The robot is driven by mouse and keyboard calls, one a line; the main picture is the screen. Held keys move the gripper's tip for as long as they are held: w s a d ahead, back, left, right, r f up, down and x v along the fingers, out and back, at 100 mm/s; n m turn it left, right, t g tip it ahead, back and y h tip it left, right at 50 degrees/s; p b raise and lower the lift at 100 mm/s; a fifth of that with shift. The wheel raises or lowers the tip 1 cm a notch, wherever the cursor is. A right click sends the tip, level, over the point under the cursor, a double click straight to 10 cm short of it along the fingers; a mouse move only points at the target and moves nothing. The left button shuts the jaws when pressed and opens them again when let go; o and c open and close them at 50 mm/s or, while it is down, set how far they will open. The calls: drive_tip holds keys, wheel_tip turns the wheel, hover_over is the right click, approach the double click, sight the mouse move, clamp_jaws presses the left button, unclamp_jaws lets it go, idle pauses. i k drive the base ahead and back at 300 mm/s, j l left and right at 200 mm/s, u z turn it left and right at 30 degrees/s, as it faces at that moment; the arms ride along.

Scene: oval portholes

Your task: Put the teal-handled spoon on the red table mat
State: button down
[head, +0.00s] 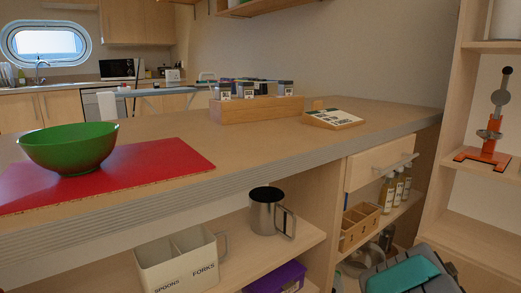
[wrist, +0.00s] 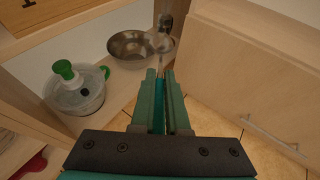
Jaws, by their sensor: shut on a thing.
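The red table mat (head: 165,160) lies on the wooden counter at the left in the head view, with a green bowl (head: 68,147) standing on it. Its right part is bare. My gripper (wrist: 160,78) is in the wrist view, its green fingers shut on the teal handle of the spoon (wrist: 159,112). In the head view part of my arm shows at the bottom right, below counter height; the spoon is not clearly seen there.
In the wrist view a metal bowl (wrist: 132,45) and a clear pot with a green knob (wrist: 76,88) stand on a low shelf. In the head view a steel mug (head: 265,211) and a spoons-and-forks holder (head: 178,265) are under the counter (head: 230,150). A wooden box (head: 257,109) stands on top.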

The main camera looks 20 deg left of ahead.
sight(174, 151)
drive_tip(key=k+j, duration=0.25)
drive_tip(key=j, duration=0.2)
drive_tip(key=k+j, duration=0.25)
drive_tip(key=j, duration=0.15)
drive_tip(key=k+j, duration=0.25)
drive_tip(key=j, duration=0.2)
drive_tip(key=k+j, duration=0.25)
drive_tip(key=j, duration=0.2)
